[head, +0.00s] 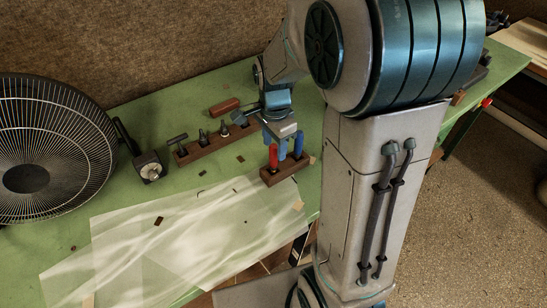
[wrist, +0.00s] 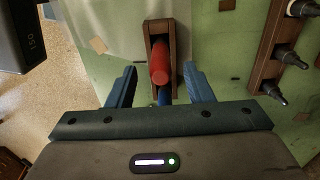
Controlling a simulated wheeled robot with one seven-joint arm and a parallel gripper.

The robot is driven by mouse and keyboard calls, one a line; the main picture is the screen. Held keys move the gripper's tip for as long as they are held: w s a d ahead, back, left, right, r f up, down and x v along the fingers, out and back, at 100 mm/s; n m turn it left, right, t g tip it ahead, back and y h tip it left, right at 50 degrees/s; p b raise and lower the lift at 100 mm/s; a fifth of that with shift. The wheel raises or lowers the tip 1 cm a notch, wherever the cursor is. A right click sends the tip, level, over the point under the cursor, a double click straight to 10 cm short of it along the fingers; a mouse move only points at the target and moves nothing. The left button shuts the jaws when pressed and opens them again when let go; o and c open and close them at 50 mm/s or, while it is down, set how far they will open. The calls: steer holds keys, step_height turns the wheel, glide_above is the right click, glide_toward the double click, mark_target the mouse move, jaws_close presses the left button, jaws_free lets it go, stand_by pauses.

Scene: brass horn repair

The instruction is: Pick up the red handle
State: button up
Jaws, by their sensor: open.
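The red handle (head: 273,156) stands upright in a small dark wooden block (head: 282,173) near the front of the green bench. In the wrist view the red handle (wrist: 160,66) is seen nearly end-on in the wooden block (wrist: 153,28), with a blue handle (wrist: 165,97) close behind it, nearer my palm. My gripper (head: 284,147) is over the block, pointing down. In the wrist view its two blue fingers (wrist: 160,82) are apart, one on each side of the handles, with nothing clasped. Which blue part is finger or handle is hard to tell in the head view.
A longer wooden rack (head: 205,147) with several dark tools stands left of the block. A brown wooden piece (head: 224,107) lies behind it. A large fan (head: 45,150) and a small dial device (head: 149,166) are at left. Translucent sheets (head: 170,235) cover the bench front.

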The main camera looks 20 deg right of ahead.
mark_target(273, 154)
step_height(273, 154, down, 4)
steer(key=shift+a+f, duration=0.1)
jaws_close()
stand_by(0.4)
